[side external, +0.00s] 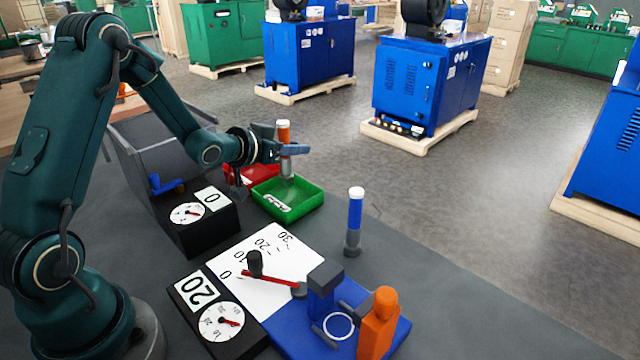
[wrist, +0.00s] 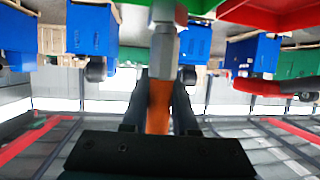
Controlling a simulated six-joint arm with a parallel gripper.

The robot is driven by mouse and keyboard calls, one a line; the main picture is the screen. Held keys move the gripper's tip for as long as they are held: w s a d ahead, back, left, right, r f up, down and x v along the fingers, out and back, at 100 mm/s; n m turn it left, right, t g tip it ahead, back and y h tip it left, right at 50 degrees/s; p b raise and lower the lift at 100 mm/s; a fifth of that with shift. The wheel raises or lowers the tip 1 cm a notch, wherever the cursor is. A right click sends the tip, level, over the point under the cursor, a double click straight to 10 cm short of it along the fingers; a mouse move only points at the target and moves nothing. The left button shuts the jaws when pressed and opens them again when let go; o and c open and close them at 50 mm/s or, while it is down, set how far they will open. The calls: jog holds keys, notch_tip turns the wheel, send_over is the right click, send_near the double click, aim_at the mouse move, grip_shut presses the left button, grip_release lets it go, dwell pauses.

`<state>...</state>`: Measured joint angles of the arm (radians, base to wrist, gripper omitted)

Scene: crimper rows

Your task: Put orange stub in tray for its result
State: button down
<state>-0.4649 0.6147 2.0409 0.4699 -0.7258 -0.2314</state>
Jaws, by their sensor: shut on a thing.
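My gripper (side external: 272,150) is shut on the orange stub (side external: 284,132), which stands upright with a pale top and a grey metal fitting at its lower end. The stub is held above the green tray (side external: 308,206), apart from its floor as far as I can tell. The red tray (side external: 236,181) sits just behind and left of the green one, partly hidden by my gripper. In the wrist view the orange stub (wrist: 158,108) runs between the two dark fingers, with its grey fitting pointing up the picture. A pale label with dark marks shows on the green tray.
A blue stub (side external: 355,212) stands upright on the grey bench. A dial box reading 0 (side external: 205,222) and one reading 20 (side external: 216,318) stand at left. A white scale board with a red lever (side external: 272,281) and a blue fixture with an orange block (side external: 378,325) fill the front.

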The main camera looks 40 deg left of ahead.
jog(key=shift+f, duration=2.3)
jog(key=c, duration=0.7)
grip_release()
jog(key=shift+f, duration=0.15)
